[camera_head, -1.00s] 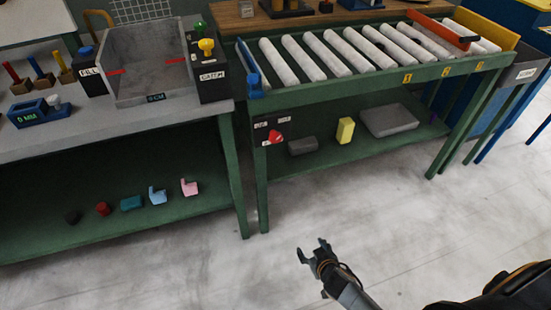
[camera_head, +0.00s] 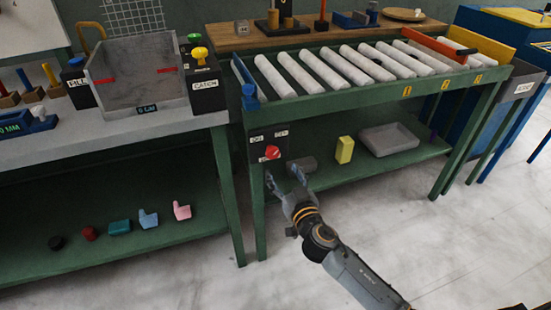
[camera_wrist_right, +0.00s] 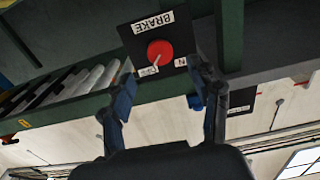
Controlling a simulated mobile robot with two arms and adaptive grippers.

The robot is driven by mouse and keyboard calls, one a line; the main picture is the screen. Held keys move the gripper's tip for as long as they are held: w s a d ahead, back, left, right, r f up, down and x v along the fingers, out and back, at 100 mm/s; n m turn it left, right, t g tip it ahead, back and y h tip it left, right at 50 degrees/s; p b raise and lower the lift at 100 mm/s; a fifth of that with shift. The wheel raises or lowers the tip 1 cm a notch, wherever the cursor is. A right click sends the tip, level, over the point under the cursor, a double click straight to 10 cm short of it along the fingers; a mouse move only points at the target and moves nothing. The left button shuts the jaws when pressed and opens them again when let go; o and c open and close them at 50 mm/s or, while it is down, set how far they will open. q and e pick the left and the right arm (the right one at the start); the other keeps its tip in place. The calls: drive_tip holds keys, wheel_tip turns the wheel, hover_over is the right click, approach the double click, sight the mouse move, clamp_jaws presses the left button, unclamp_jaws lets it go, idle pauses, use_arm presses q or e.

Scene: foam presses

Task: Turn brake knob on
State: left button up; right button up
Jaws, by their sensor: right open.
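The red brake knob (camera_head: 272,152) sits on a black panel (camera_head: 258,142) at the front left leg of the roller table. In the right wrist view the knob (camera_wrist_right: 159,52) has a white pointer line, under a label reading BRAKE (camera_wrist_right: 153,21) that appears upside down. The pointer is aimed toward a small label at the panel's edge. My right gripper (camera_head: 285,174) is open and empty, just below and in front of the knob, apart from it. In the right wrist view its two fingers (camera_wrist_right: 163,90) stand on either side below the knob. My left gripper is not in view.
The roller table (camera_head: 340,95) has a lower shelf with a yellow block (camera_head: 345,150), a dark cylinder (camera_head: 302,166) and a grey tray (camera_head: 390,140). A grey workbench (camera_head: 150,121) stands to the left. The floor in front is clear.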

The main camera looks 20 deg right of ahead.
sight(274, 155)
drive_tip(key=w, duration=0.7)
drive_tip(key=shift+a, duration=0.1)
drive_tip(key=shift+s, duration=0.1)
drive_tip(key=c, duration=1.2)
